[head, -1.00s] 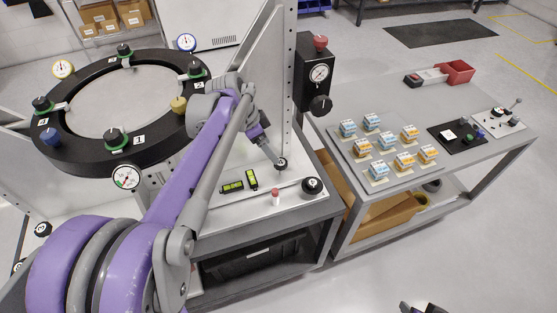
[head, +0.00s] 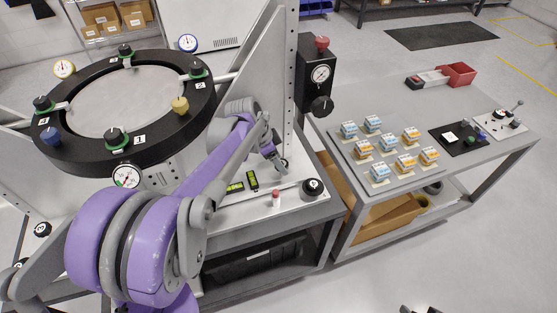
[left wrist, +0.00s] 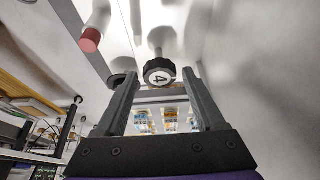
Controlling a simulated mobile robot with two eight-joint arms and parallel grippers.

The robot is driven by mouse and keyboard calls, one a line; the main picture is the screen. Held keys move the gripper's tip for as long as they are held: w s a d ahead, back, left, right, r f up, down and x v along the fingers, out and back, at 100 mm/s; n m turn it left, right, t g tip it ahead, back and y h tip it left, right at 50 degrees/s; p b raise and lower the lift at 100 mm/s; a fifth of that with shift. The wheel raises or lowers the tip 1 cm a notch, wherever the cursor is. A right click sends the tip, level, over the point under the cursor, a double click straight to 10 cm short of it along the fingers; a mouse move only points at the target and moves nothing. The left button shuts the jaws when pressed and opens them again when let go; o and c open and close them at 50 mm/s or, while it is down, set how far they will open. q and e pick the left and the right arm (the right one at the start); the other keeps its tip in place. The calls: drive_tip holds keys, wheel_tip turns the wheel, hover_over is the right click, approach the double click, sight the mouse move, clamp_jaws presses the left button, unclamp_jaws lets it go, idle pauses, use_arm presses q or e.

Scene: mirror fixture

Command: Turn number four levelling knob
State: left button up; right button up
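The number four levelling knob (left wrist: 160,72) is black with a white face marked 4, on a pale stem. In the left wrist view it sits ahead of my left gripper (left wrist: 161,82), near the gap between the two spread fingertips. The fingers are open, and I see no clear contact. In the head view my left gripper (head: 277,162) reaches down to the bench by the upright panel, beside a small dark knob (head: 284,164) that it partly hides. Only a dark sliver shows at the bottom edge of the head view, possibly my right gripper.
The black ring fixture (head: 60,150) with dial gauges and knobs stands left of my arm. Green-yellow levels (head: 252,179), a red-capped peg (head: 276,198) and a black knob (head: 313,187) are close on the bench. A black gauge box (head: 315,85) is on the upright's right.

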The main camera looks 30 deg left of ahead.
use_arm(q)
clamp_jaws()
drive_tip(key=shift+n, duration=0.4)
drive_tip(key=n, duration=0.1)
drive_tip(key=n+y, duration=0.1)
drive_tip(key=n, duration=0.1)
drive_tip(key=n+t, duration=0.1)
drive_tip(key=shift+s+d+n+y, duration=0.15)
drive_tip(key=shift+d+n+y, duration=0.1)
drive_tip(key=shift+n+y, duration=0.15)
drive_tip(key=n, duration=0.1)
drive_tip(key=n+y, duration=0.1)
drive_tip(key=n, duration=0.1)
drive_tip(key=n+y, duration=0.1)
drive_tip(key=n, duration=0.1)
drive_tip(key=shift+d, duration=0.25)
drive_tip(key=n+y, duration=0.1)
drive_tip(key=n, duration=0.3)
drive_tip(key=shift+d+n+g+y+b, duration=0.15)
drive_tip(key=shift+n+g+y+b, duration=0.15)
drive_tip(key=shift+n+g+y, duration=0.1)
drive_tip(key=n, duration=0.1)
drive_tip(key=n+g, duration=0.1)
drive_tip(key=n, duration=0.1)
drive_tip(key=n+y, duration=0.1)
drive_tip(key=n, duration=0.1)
drive_tip(key=shift+w+d+g, duration=0.15)
drive_tip(key=shift+w+g, duration=0.15)
drive_tip(key=shift+n, duration=0.4)
